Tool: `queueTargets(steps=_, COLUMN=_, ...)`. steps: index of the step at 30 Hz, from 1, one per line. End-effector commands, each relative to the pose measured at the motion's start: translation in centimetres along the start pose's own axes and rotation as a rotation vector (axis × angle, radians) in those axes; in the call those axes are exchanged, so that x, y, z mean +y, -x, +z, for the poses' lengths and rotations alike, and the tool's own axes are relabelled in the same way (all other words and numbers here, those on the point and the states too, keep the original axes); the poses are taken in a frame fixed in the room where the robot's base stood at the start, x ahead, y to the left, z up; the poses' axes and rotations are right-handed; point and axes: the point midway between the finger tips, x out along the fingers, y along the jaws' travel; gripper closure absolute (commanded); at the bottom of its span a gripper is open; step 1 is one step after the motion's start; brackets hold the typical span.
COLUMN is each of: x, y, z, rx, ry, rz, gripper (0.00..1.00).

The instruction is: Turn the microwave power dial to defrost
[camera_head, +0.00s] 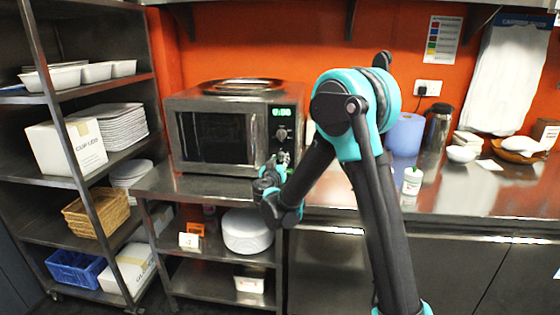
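The microwave (218,133) stands on the steel counter at the centre left, with its door shut. Its control panel is on the right side, with a green lit display (283,112) at the top. A round dark dial (282,134) with a light rim shows below the display.
A round metal tray (240,85) lies on top of the microwave. A steel shelf rack (95,170) stands at the left. On the counter to the right are a blue paper roll (406,133), a steel flask (437,127) and a small white container (411,183). My arm crosses the middle.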

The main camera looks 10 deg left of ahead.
Motion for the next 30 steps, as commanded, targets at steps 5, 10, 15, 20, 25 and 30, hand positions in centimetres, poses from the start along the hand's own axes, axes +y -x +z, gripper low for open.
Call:
queueTargets(steps=5, x=-0.01, y=0.02, z=0.00, rx=0.000, ry=0.000, rz=0.000, gripper=0.93)
queueTargets(steps=10, x=-0.01, y=0.02, z=0.00, rx=0.000, ry=0.001, rz=0.000, gripper=1.00)
queueTargets(steps=15, x=-0.01, y=0.02, z=0.01, rx=0.001, ry=0.023, rz=0.000, gripper=1.00)
queueTargets(steps=20, x=-0.01, y=0.02, z=0.02, rx=0.005, ry=0.088, rz=0.001, gripper=1.00)
queueTargets(steps=25, x=0.00, y=0.02, z=0.05, rx=0.011, ry=0.207, rz=0.002, gripper=1.00)
queueTargets(steps=30, x=0.01, y=0.03, z=0.07, rx=0.019, ry=0.363, rz=0.004, gripper=1.00)
